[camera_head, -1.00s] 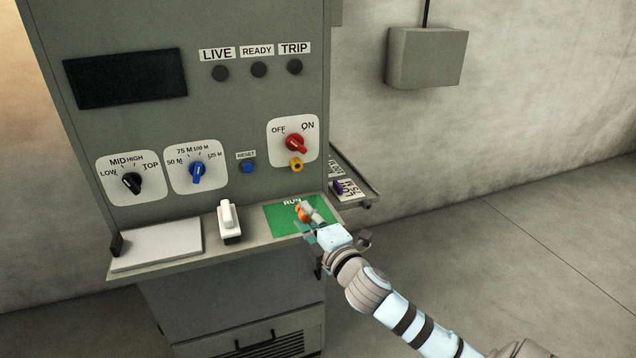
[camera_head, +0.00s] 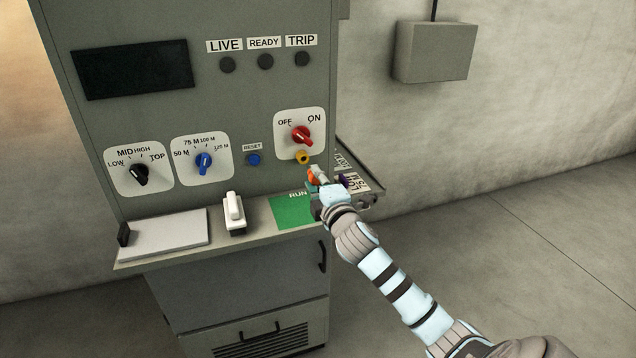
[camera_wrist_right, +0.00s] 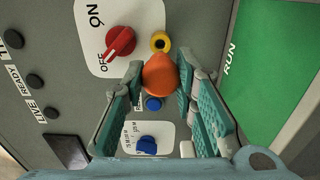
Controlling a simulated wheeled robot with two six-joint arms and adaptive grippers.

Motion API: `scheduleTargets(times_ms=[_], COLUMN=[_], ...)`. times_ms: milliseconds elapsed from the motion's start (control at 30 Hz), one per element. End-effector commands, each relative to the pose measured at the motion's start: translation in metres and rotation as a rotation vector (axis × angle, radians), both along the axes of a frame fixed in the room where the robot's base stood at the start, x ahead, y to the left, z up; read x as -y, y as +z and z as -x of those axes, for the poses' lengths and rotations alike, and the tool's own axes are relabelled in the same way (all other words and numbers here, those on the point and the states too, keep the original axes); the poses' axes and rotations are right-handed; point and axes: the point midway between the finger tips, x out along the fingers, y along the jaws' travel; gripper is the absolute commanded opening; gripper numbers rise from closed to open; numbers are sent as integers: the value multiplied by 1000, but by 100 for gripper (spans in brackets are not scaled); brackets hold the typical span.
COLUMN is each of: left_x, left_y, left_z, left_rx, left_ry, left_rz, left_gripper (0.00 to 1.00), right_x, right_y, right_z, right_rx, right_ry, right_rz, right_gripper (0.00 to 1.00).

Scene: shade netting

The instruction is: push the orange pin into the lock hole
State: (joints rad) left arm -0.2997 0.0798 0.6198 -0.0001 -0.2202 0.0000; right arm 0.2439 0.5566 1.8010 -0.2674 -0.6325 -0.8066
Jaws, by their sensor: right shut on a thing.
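The orange pin (camera_wrist_right: 160,76) is between the fingers of my right gripper (camera_wrist_right: 160,88), which is shut on it. In the head view the orange pin (camera_head: 312,174) shows only in part, and my right gripper (camera_head: 318,180) hides the rest. The lock hole, a yellow ring (camera_head: 302,157), is on the panel just below the red OFF/ON knob (camera_head: 302,136). The pin is a little below and right of the ring in the head view. My left gripper is not in view.
A green RUN pad (camera_head: 290,210), a white rocker switch (camera_head: 234,212) and a pale plate (camera_head: 165,235) are on the ledge. A small side shelf (camera_head: 372,193) with labels is beside my right gripper. A blue reset button (camera_head: 254,160) is left of the ring.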

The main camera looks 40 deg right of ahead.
Motion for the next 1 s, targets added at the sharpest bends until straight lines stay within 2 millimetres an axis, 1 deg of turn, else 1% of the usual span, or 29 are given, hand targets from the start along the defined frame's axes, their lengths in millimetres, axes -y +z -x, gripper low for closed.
scheduleTargets(times_ms=[300,400,733,1000], left_x=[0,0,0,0], left_y=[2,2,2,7], left_z=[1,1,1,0], left_rx=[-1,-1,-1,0], left_ry=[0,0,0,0], left_rz=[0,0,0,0], left_gripper=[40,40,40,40], right_x=[8,10,10,10], right_y=[1,1,1,1], right_z=[-24,-29,-30,-30], right_rx=[4,5,5,4], right_ry=[-1,0,1,1], right_rz=[1,1,2,3], right_gripper=[0,0,0,0])
